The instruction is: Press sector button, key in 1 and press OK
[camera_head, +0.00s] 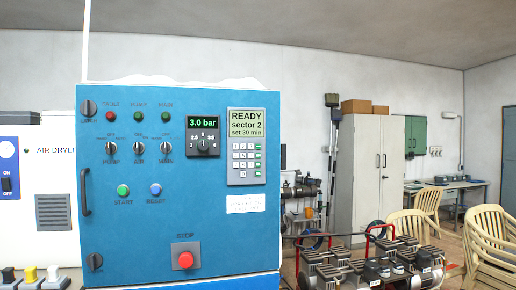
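A blue control cabinet (135,235) fills the left half of the head view. On its upper right is a grey keypad panel (233,178) with several small white keys (242,155) and a column of green keys (257,156) at their right. The key labels are too small to read. The green display (246,122) above reads "READY", "sector 2", "set 30 min". I cannot tell which key is the sector button or OK. Neither of my grippers is in view.
The cabinet also carries a pressure dial (203,146) under a "3.0 bar" readout, a green start button (123,190), a blue button (155,189) and a red stop button (186,260). Compressors (390,262) and chairs (488,240) stand at the right.

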